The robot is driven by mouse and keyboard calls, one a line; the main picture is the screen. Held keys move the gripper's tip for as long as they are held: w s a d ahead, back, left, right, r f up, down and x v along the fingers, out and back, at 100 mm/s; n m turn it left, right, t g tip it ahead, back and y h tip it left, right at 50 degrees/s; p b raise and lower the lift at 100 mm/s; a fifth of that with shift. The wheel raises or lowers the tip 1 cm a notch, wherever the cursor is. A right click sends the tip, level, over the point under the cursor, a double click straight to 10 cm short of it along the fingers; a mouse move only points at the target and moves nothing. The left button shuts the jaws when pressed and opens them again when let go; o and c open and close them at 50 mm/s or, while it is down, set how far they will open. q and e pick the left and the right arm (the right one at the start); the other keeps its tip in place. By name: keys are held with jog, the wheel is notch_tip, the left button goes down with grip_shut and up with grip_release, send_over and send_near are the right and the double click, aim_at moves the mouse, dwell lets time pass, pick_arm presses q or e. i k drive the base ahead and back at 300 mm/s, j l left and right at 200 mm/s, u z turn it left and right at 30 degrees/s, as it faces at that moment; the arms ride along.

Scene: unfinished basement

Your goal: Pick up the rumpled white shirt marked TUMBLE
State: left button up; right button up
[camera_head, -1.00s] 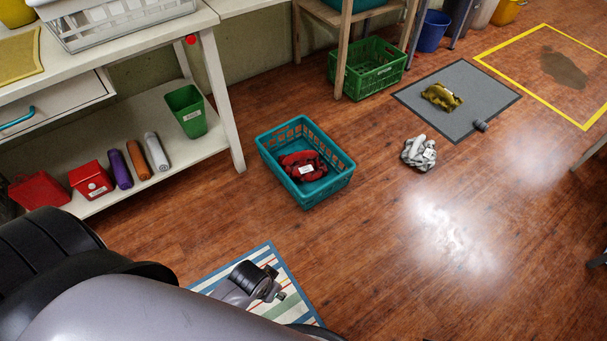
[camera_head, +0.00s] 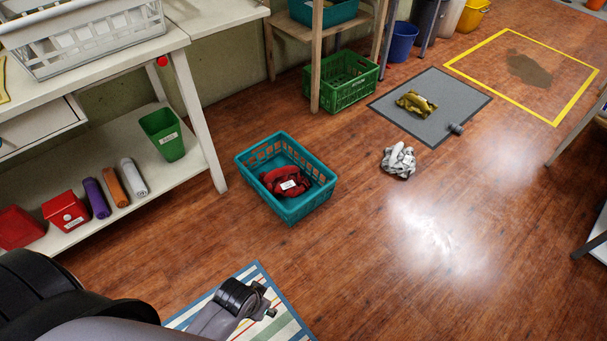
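A rumpled white-grey shirt (camera_head: 398,160) lies on the wood floor, right of the teal basket and just in front of the grey mat. No writing on it can be read at this size. My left arm comes in from the lower left; its end, with what looks like the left gripper (camera_head: 264,302), is over the striped rug, far from the shirt. The fingers are too small and angled to tell whether they are open. My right gripper is out of view.
A teal basket (camera_head: 325,197) holds a red cloth with a white label. A grey mat (camera_head: 460,97) bears an olive cloth (camera_head: 415,104) and a small dark cylinder (camera_head: 456,128). A yellow floor outline (camera_head: 500,92) surrounds a dark stain. A shelf unit (camera_head: 207,120) stands left. Floor around the shirt is clear.

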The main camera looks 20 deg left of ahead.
aim_at(400, 157)
jog(key=i+u, duration=0.2)
jog(key=i, duration=0.4)
jog(key=i+l+u, duration=0.15)
jog(key=i, duration=0.45)
